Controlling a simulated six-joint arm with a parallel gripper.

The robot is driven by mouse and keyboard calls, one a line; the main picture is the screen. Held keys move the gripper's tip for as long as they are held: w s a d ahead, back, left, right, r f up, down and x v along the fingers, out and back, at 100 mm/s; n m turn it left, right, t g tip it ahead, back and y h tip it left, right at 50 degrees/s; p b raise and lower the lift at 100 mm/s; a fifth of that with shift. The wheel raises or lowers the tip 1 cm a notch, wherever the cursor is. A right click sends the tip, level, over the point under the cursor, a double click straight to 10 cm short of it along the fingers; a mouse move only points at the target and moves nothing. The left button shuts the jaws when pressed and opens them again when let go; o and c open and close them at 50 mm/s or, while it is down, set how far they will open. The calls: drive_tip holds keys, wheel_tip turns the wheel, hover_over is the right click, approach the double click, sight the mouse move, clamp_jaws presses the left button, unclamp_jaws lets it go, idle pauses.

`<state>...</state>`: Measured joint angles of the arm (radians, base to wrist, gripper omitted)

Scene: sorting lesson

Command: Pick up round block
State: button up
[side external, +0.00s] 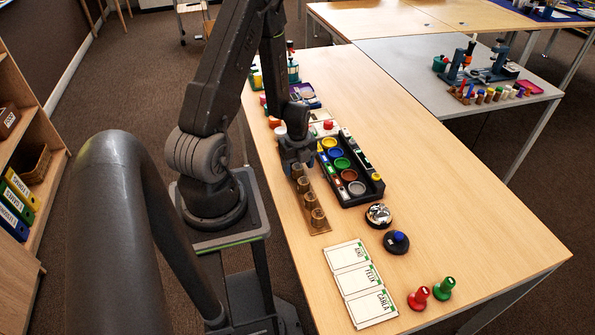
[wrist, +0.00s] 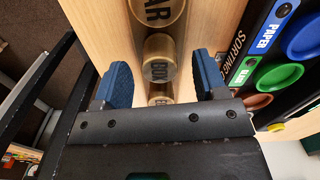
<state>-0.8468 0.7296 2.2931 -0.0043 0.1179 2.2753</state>
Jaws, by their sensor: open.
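Several gold-brown round blocks (side external: 310,201) stand in a row on a thin wooden strip (side external: 327,232) on the table. In the wrist view, one round block with a dark label (wrist: 159,52) shows between the blue finger pads of my gripper (wrist: 162,80). Another block lettered "AR" (wrist: 157,10) is at the top edge, and a further one (wrist: 160,100) is partly hidden by my gripper's body. My gripper (side external: 298,165) is open, low over the far end of the row. I cannot tell whether the pads touch a block.
A black sorting tray (side external: 375,193) with coloured round dishes stands close on the right of the row. The table's right side is clear.

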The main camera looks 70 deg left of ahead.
drive_tip(key=shift+f, duration=1)
drive_tip(key=c, duration=1)
